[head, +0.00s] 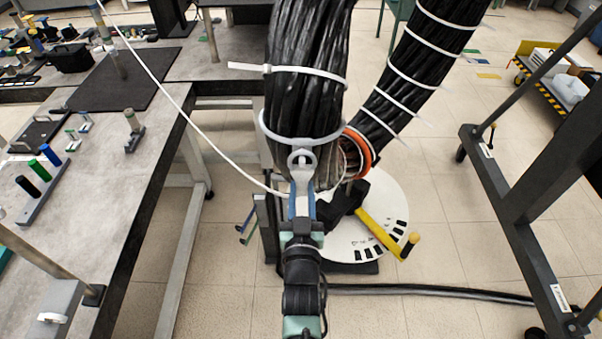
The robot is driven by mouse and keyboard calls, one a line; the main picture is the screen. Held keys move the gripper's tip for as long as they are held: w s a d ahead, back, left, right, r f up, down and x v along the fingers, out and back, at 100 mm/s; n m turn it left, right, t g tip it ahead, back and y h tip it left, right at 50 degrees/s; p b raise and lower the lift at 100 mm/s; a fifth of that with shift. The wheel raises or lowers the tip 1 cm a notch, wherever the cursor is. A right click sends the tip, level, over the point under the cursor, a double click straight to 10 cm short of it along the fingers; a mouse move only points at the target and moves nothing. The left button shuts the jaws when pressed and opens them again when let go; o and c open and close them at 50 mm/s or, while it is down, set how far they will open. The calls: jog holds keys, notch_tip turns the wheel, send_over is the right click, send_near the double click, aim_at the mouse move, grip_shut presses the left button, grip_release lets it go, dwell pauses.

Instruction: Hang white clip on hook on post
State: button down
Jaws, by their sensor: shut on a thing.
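My gripper (302,197) is in the middle of the head view, with blue fingers pointing away from me. It is shut on the white clip (302,162), which has a round eye at its top. The clip stands in front of the thick black cable bundle (305,95), just below a white band around it. I cannot tell whether the clip is joined to that band. Metal posts stand at the left table, one near the front (45,250) and one at the back (108,35). I cannot make out a hook on either.
A thin white line (160,82) runs from the upper left toward my gripper. A round white base (375,215) with a yellow handle (380,232) lies behind it. The left table (150,165) holds coloured pegs. A dark frame (515,200) stands right; floor between is clear.

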aim_at(302, 181)
jog(key=shift+r, duration=0.1)
jog(key=shift+s+r+p, duration=0.45)
jog(key=shift+r+p, duration=0.2)
jog(key=shift+p, duration=0.1)
jog(key=shift+s+r+p, duration=0.4)
jog(key=shift+r+p, duration=0.25)
jog(key=shift+p, duration=0.05)
jog(key=shift+f, duration=0.1)
jog(key=shift+s, duration=0.1)
jog(key=shift+s+p, duration=0.5)
jog(key=shift+s, duration=0.85)
jog(key=shift+s, duration=0.15)
jog(key=shift+s, duration=0.5)
